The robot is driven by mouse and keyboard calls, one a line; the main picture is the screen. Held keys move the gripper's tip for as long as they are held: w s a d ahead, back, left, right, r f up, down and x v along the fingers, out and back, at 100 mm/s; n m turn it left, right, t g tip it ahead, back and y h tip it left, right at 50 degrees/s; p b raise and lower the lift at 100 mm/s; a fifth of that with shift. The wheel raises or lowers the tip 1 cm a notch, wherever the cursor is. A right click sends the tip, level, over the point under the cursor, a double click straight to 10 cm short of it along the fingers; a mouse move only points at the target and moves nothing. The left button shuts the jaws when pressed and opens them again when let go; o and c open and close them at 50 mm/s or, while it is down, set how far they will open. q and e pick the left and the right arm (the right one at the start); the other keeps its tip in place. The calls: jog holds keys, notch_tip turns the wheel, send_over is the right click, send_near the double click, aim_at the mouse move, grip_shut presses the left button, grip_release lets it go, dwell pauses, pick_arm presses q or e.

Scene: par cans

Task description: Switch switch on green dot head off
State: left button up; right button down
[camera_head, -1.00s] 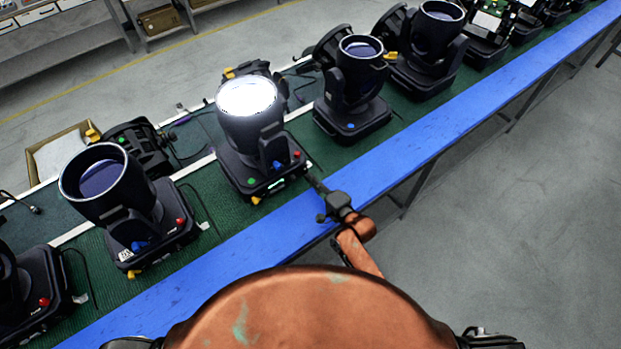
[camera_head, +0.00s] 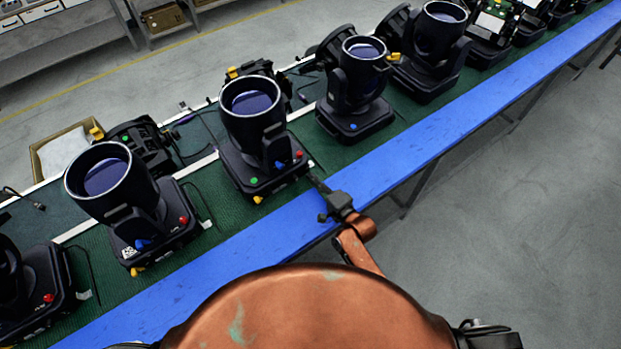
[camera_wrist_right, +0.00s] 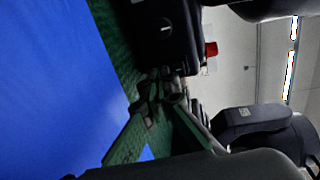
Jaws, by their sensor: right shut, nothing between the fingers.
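The green dot head (camera_head: 252,112) stands on the green strip, its round lens dark and unlit. Its base carries a green dot (camera_head: 254,181), a blue knob (camera_head: 279,165) and a red knob (camera_head: 299,154). My right gripper (camera_head: 314,181) is shut and empty, just beside the right front corner of that base. In the right wrist view my gripper fingers (camera_wrist_right: 160,84) point at a black base (camera_wrist_right: 163,32) with a red knob (camera_wrist_right: 211,49). Whether the fingertips touch the base is unclear. The switch itself is too small to make out. My left gripper is out of view.
Other moving heads stand along the green strip: one to the left (camera_head: 105,183), one with a blue dot (camera_head: 356,80) to the right. The blue table edge (camera_head: 400,165) runs along the front. Grey floor (camera_head: 520,200) is clear at right.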

jog(key=v, duration=1.1)
jog(key=shift+s, duration=0.15)
